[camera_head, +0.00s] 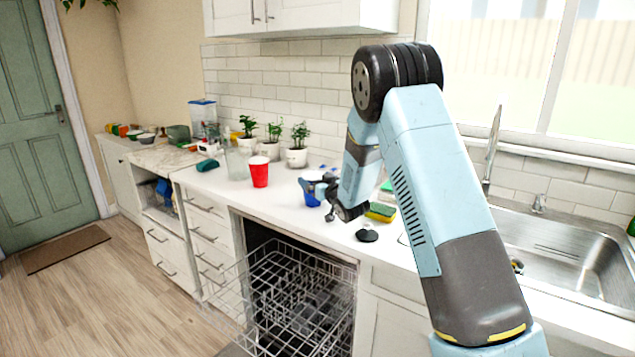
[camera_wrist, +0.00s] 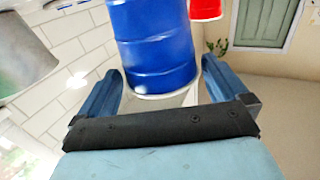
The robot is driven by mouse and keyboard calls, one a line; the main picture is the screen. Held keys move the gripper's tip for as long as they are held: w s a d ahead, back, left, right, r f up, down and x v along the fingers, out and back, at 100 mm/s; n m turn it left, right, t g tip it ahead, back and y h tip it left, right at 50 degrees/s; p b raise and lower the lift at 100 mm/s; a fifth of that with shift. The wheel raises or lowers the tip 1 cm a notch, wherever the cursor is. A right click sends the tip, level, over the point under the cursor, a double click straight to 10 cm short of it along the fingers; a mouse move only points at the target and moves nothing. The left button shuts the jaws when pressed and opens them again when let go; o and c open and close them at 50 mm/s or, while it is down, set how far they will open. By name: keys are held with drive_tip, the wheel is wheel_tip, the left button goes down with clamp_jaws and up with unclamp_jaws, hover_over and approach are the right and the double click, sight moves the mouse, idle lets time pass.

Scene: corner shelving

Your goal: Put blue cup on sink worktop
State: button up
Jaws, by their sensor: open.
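The blue cup (camera_wrist: 152,45) fills the upper middle of the wrist view, between the two fingers of my gripper (camera_wrist: 160,85). The fingers are spread, with a gap visible on both sides of the cup. In the head view the blue cup (camera_head: 312,196) stands on the white worktop (camera_head: 285,220), partly hidden by my gripper (camera_head: 325,192). The sink (camera_head: 565,250) is at the right of the head view, with worktop along its front edge. My arm covers part of the counter between the cup and the sink.
A red cup (camera_head: 259,172) stands left of the blue cup. Potted plants (camera_head: 297,146) are behind. A sponge (camera_head: 381,212) and a black round item (camera_head: 367,235) lie to the right. The dishwasher (camera_head: 295,290) is open below, with its rack pulled out.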

drive_tip(key=shift+r, duration=0.15)
drive_tip(key=v, duration=1.2)
drive_tip(key=s+d+r+m+g+h, duration=0.35)
drive_tip(key=s+d+r+h, duration=0.35)
drive_tip(key=s+d+r, duration=0.6)
drive_tip(key=s+r+m+g, duration=0.1)
drive_tip(key=s+r+g, duration=0.2)
drive_tip(key=s, duration=2.7)
drive_tip(key=g, duration=0.4)
drive_tip(key=shift+s+h, duration=0.3)
drive_tip(key=shift+s, duration=0.05)
drive_tip(key=shift+m, duration=0.25)
